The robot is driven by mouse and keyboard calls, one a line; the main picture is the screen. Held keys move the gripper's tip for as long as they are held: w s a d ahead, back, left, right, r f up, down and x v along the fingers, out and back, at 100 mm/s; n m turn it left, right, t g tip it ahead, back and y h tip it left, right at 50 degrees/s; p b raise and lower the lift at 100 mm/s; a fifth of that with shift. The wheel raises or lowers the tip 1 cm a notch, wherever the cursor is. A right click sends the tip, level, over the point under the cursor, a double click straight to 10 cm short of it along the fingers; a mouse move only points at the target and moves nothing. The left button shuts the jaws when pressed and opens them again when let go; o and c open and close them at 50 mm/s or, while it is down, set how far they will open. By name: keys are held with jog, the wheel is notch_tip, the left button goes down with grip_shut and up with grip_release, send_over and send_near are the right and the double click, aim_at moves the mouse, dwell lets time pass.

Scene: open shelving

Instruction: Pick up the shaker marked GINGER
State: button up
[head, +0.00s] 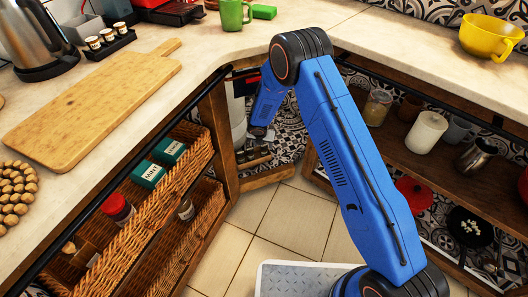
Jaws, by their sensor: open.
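My arm reaches over the corner and bends down. My gripper (258,134) is at its far end, small and dark, above a row of small dark-lidded shakers (252,154) in the corner shelf. It is open; its fingers are hard to make out, and I see nothing held. I cannot tell whether it touches a shaker. Three more small shakers with white labels (107,37) stand in a black rack on the left counter. No label reading GINGER is legible, so I cannot tell which shaker it is.
A wooden post (219,135) and the countertop edges frame the corner opening. A white cylindrical object (238,118) stands left of the gripper. A wicker basket (178,190) holds teal boxes. The right shelf holds a white candle-like cylinder (426,132) and a metal jug (477,155).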

aim_at(264, 146)
jog(key=x, duration=0.4)
jog(key=shift+w, duration=0.1)
jog(key=shift+f, duration=0.1)
jog(key=shift+c, duration=0.7)
jog(key=c, duration=1.1)
